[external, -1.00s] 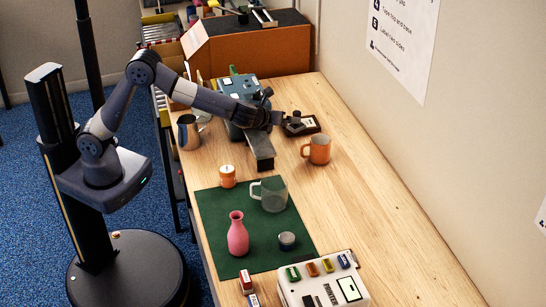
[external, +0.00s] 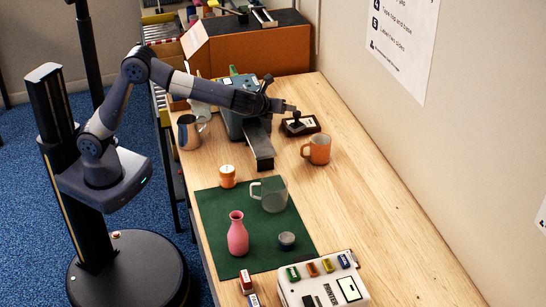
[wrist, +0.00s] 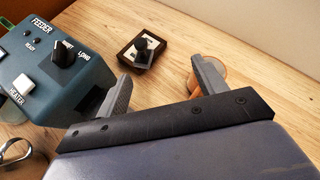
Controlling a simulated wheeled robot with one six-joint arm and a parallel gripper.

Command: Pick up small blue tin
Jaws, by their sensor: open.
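A small round grey-blue tin (external: 287,240) sits on the green mat (external: 215,215), right of the pink vase; it is the only thing that looks like the blue tin. It does not show in the wrist view. My gripper (external: 287,106) is at the far part of the table, above the area between the feeder machine and a small joystick box, well away from the tin. In the wrist view my gripper (wrist: 163,82) has its fingers wide apart with nothing between them.
The feeder machine (wrist: 45,70) is close on the left, the joystick box (wrist: 141,50) ahead. An orange mug (external: 317,149) stands nearby. A glass mug (external: 272,195), pink vase (external: 237,235) and orange jar (external: 227,176) stand near the tin; a white panel (external: 322,285) is in front.

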